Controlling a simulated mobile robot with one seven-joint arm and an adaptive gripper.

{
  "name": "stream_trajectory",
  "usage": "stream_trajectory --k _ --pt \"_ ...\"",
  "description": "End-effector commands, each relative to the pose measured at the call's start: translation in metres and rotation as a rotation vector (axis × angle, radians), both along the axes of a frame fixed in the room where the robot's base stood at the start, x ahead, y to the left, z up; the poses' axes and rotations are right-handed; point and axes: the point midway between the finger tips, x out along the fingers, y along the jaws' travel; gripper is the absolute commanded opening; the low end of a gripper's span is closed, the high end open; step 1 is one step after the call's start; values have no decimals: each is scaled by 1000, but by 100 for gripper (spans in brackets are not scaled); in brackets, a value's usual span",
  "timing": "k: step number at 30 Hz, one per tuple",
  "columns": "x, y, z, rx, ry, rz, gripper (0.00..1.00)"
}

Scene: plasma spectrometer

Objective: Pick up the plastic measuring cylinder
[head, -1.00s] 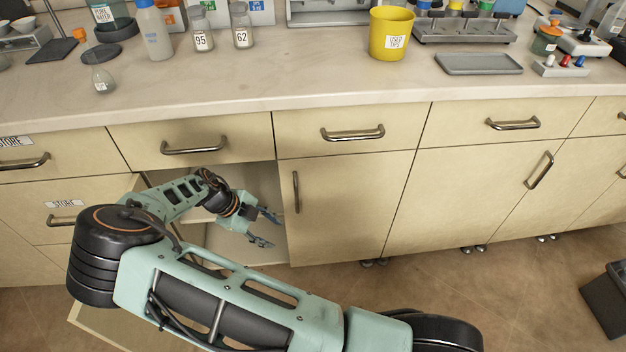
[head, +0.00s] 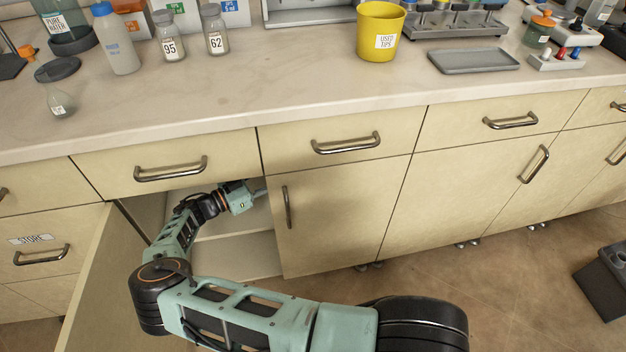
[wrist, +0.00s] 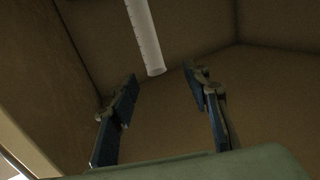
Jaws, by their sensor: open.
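In the wrist view, a white translucent cylinder with graduation marks (wrist: 146,38), which looks like the measuring cylinder, is ahead of my gripper inside a dim cabinet. Its upper part runs out of the top of the picture. My gripper (wrist: 160,92) is open and empty, its two blue fingers spread apart with the cylinder's near end between and beyond them. No contact shows. In the head view my gripper (head: 262,192) is inside the open cabinet under the counter, its fingertips mostly hidden by the cabinet front. The cylinder is not visible there.
The open cabinet door (head: 100,275) stands to the left of my arm. A shelf (head: 235,255) lies below the gripper. A closed cabinet door (head: 340,215) is on the right. The counter above holds bottles and a yellow tub (head: 380,32).

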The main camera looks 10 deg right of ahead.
Motion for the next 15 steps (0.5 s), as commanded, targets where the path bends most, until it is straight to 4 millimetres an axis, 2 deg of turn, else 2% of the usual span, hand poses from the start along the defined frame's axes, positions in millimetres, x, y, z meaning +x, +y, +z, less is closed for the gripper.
stream_trajectory --k 6,15 --pt "12 -34 0 -3 0 -5 43" --pt "19 -61 -1 -1 1 -5 43"
